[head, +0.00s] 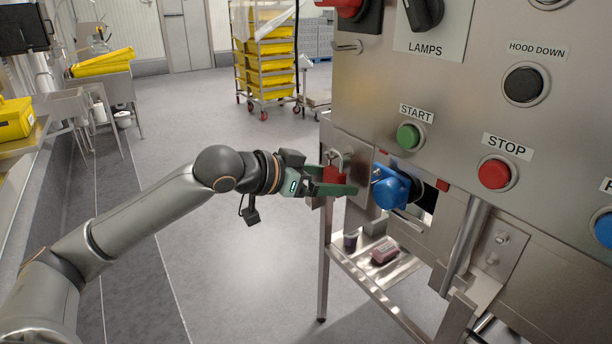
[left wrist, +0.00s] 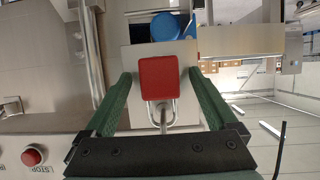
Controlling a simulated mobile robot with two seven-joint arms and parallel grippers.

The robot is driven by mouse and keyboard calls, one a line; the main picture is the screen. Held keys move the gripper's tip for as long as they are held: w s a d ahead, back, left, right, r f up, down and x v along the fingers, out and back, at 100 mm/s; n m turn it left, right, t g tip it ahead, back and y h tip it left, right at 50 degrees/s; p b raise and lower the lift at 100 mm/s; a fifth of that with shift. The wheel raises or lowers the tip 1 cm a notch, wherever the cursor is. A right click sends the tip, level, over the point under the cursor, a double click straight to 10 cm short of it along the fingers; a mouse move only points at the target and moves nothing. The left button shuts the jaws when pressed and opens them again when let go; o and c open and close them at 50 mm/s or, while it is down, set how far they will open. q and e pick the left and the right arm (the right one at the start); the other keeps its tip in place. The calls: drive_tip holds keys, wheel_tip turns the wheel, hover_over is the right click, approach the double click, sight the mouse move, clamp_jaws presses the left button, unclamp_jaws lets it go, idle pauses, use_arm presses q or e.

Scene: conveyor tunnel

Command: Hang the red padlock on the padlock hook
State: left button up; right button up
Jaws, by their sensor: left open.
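The red padlock (head: 334,175) is at the left end of the steel panel, below the hook area (head: 339,157). In the left wrist view the red padlock (left wrist: 160,78) lies between my two green fingers, with a gap on each side. Its metal shackle (left wrist: 161,111) points toward my palm, and a thin metal rod shows within the loop. The padlock seems to hang on the hook by this shackle. My left gripper (head: 340,184) is open around the padlock; it also shows in the left wrist view (left wrist: 160,82). My right gripper is not in view.
A blue round part (head: 391,189) sticks out just right of the padlock. The panel carries a green START button (head: 408,136) and a red STOP button (head: 494,174). A steel shelf (head: 400,272) with small items is below. The floor to the left is clear.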

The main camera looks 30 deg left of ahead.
use_arm(q)
drive_tip(key=v, duration=0.1)
drive_tip(key=b+v, duration=0.1)
drive_tip(key=v, duration=0.2)
drive_tip(key=shift+s+a+f+b, duration=0.1)
drive_tip(key=shift+a+f+b, duration=0.15)
drive_tip(key=shift+b, duration=0.15)
drive_tip(key=shift+s+r+b, duration=0.2)
drive_tip(key=shift+s+b, duration=0.1)
drive_tip(key=shift+s, duration=0.05)
drive_tip(key=b, duration=0.4)
approach(330, 182)
drive_tip(key=shift+s+r, duration=0.65)
drive_tip(key=shift+s, duration=0.3)
drive_tip(key=shift+s+a, duration=0.1)
drive_tip(key=shift+a, duration=0.45)
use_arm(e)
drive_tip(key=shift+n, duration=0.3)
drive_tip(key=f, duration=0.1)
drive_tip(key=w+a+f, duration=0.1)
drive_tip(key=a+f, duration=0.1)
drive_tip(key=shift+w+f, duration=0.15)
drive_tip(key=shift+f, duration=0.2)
